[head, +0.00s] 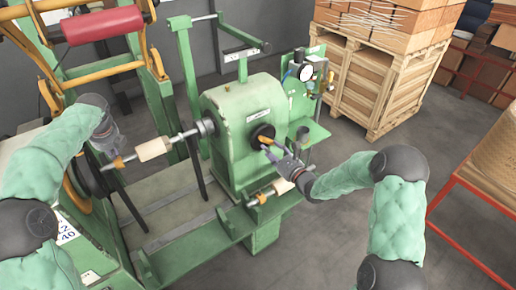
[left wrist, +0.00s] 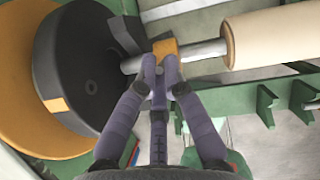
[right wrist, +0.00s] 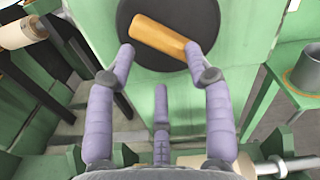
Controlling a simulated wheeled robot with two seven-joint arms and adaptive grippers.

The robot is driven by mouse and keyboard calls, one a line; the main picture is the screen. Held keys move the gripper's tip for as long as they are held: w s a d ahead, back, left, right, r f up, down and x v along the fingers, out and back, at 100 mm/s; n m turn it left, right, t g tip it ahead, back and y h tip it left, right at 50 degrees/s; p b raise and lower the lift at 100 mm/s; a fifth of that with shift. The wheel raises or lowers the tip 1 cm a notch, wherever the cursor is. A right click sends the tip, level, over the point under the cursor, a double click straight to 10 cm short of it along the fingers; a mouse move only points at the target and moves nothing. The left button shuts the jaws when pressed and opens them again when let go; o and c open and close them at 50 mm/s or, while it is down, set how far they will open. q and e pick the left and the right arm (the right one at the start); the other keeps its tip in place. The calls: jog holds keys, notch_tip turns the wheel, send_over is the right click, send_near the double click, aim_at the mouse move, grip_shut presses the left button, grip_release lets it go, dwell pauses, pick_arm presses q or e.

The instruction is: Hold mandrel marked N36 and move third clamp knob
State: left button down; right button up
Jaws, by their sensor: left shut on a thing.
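A pale wooden mandrel (head: 152,149) sits on a metal shaft between a black disc (head: 92,176) and the green headstock (head: 240,120). Its marking is not readable. My left gripper (head: 117,157) is shut on the orange clamp block (left wrist: 165,48) at the left end of that shaft; the mandrel also shows in the left wrist view (left wrist: 275,38). My right gripper (right wrist: 160,50) is open in front of the headstock's black round plate (right wrist: 150,60). An orange handle (right wrist: 165,38) on that plate lies between its fingertips, its lower end close to the right finger; contact is unclear.
A second pale mandrel (head: 283,186) with an orange clamp (head: 262,198) lies low by the green rail (head: 200,240). A green shelf (head: 312,132) with a grey cup (right wrist: 308,68) and gauge (head: 305,72) stands right. A wooden crate (head: 365,80) and red-framed table (head: 440,190) lie beyond.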

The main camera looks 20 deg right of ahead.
jog(key=v, duration=1.1)
jog(key=shift+s+d, duration=0.15)
jog(key=shift+s, duration=0.15)
dwell(0.7)
dwell(0.4)
jog(key=v, duration=1.2)
